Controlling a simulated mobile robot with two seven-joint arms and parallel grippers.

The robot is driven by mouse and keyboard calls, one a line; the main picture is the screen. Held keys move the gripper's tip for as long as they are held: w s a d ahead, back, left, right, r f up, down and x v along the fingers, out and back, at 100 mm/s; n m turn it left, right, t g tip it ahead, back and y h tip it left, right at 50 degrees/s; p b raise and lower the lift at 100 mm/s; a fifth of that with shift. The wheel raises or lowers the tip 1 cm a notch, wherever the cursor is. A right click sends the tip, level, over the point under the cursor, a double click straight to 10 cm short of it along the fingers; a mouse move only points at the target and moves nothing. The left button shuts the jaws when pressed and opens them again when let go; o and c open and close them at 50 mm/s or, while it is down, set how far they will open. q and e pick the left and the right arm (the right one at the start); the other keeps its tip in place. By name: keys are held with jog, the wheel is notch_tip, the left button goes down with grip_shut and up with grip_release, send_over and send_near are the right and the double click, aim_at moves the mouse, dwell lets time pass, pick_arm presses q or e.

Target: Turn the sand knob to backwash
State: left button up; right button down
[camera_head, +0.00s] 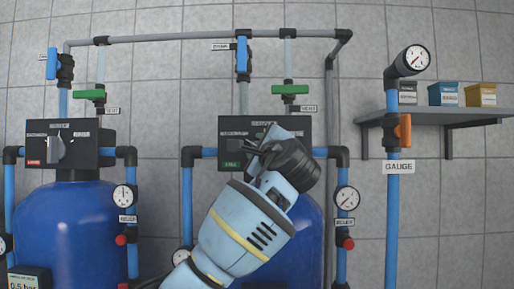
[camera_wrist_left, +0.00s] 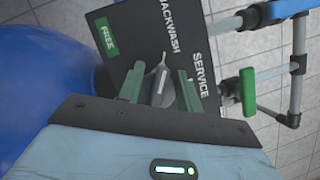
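Two valve heads sit on blue tanks. My left gripper (camera_head: 268,150) is at the right-hand black head (camera_head: 232,128) and hides its knob in the head view. In the left wrist view that head has a green FREE label (camera_wrist_left: 105,35) and the words BACKWASH and SERVICE. Its grey knob (camera_wrist_left: 160,85) lies between the green fingers of my left gripper (camera_wrist_left: 159,88), which look apart with gaps beside the knob. The knob's light tip points toward the BACKWASH side. The left-hand head (camera_head: 90,137) has a grey knob (camera_head: 55,148) and a red label. My right gripper is out of view.
Blue pipes flank the heads, with a pressure gauge (camera_head: 347,198) right of the right tank. A green valve handle (camera_head: 290,89) is above the right head. A shelf (camera_head: 450,116) with small boxes and an orange-handled valve (camera_head: 405,130) are farther right.

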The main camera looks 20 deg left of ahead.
pick_arm(q)
jog(key=shift+s, duration=0.1)
jog(key=v, duration=0.7)
jog(key=shift+s+d, duration=0.2)
jog(key=shift+f, duration=0.2)
